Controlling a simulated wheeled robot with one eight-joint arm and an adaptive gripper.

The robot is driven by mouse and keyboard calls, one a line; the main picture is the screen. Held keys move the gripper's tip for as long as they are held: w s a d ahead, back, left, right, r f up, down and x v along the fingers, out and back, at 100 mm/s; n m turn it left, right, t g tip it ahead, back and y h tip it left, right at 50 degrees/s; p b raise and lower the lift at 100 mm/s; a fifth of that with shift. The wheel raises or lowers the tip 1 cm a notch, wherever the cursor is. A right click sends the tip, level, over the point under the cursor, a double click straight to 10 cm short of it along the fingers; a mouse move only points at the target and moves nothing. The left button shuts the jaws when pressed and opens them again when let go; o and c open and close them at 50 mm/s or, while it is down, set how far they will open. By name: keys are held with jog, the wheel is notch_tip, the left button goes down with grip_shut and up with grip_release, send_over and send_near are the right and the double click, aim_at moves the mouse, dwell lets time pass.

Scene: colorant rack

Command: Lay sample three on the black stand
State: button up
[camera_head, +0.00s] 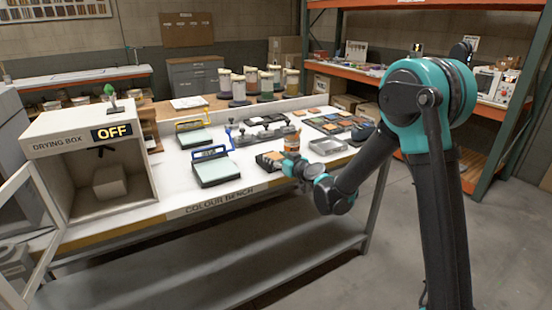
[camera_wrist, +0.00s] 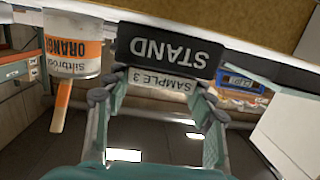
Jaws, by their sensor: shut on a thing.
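The wrist view is upside down. In it my gripper (camera_wrist: 163,84) is shut on sample three, a thin piece with a pale edge label reading SAMPLE 3 (camera_wrist: 163,81). The black stand (camera_wrist: 168,50), lettered STAND, is right at the sample, which appears just above it in the real upright sense. I cannot tell whether the two touch. In the head view my gripper (camera_head: 290,167) is low at the front right of the white bench, and sample three cannot be made out there.
An orange-labelled jar (camera_wrist: 74,45) with a wooden stick is close beside the stand; it also shows in the head view (camera_head: 291,141). Dark tiles lie behind and beside my gripper.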

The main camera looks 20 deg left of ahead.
jog(key=o, duration=1)
jog(key=shift+f, duration=0.1)
jog(key=shift+o, duration=0.2)
jog(key=shift+r, duration=0.2)
jog(key=v, duration=1.2)
jog(key=s+d+f+m+g+h, duration=0.2)
jog(key=s+d, duration=0.5)
jog(key=d, duration=0.7)
jog(key=s+d+f+m+g+h, duration=0.1)
jog(key=s+d+f+m+h, duration=0.4)
jog(key=d, duration=0.9)
jog(key=s+d+f+m+g+h, duration=0.2)
jog(key=s+d+f+h, duration=0.4)
jog(key=d, duration=0.8)
jog(key=s+f+m, duration=0.1)
jog(key=s, duration=0.2)
jog(key=shift+s+m+g, duration=0.3)
